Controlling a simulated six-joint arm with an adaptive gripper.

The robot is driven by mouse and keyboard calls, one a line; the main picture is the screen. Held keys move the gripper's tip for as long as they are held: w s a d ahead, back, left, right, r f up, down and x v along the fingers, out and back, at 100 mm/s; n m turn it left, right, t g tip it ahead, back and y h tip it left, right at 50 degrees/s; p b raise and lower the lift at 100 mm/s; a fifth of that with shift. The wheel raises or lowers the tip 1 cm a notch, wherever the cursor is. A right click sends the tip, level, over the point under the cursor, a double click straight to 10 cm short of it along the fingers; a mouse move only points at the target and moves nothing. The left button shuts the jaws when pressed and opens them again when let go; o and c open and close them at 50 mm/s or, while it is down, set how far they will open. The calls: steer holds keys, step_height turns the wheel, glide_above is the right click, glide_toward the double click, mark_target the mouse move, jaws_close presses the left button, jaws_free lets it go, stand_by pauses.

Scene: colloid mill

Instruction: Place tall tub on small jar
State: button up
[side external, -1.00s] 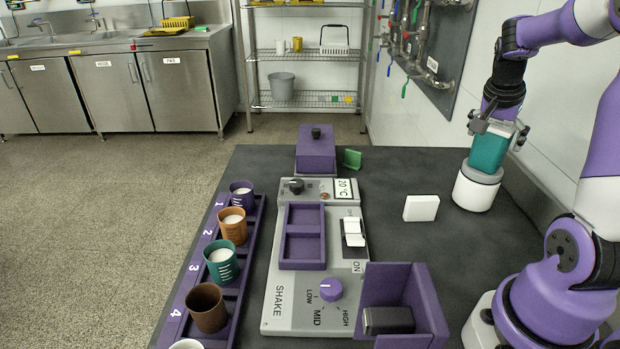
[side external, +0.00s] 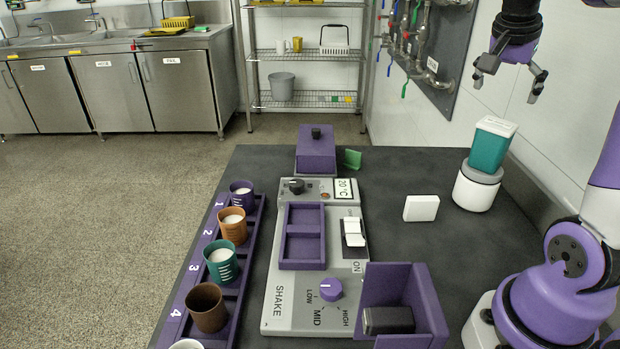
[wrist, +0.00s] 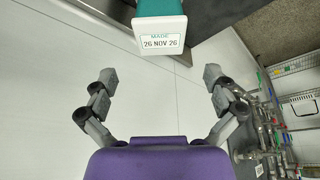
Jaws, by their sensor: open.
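The tall tub (side external: 488,148) is teal with a white top and stands upright on a white round jar (side external: 474,191) with a grey lid, at the right of the bench. I take this jar to be the small jar. My gripper (side external: 505,88) is open and empty above the tub and slightly to its right, clear of it. In the wrist view the tub's white top (wrist: 161,38), marked "MADE 26 NOV 26", shows at the top edge, beyond my two spread fingertips (wrist: 160,75). The jar cannot be made out there.
A white block (side external: 421,208) stands left of the jar. A grey shaker unit (side external: 280,290) with purple trays fills the bench middle, and a purple rack (side external: 192,270) of several cups lies left. The wall with pipes (side external: 430,45) rises behind.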

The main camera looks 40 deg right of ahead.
steer(key=a+f+n+t+y, duration=0.2)
steer(key=a+f+n, duration=0.1)
steer(key=a+n, duration=0.6)
steer(key=w+a+f+n+t+y, duration=0.1)
steer(key=a+f+n+t+y, duration=0.1)
steer(key=a+n, duration=0.7)
steer(key=a+f+t, duration=0.1)
steer(key=a+f, duration=0.1)
steer(key=a, duration=0.5)
steer(key=shift+a+t+y, duration=0.2)
steer(key=shift+t+y, duration=0.1)
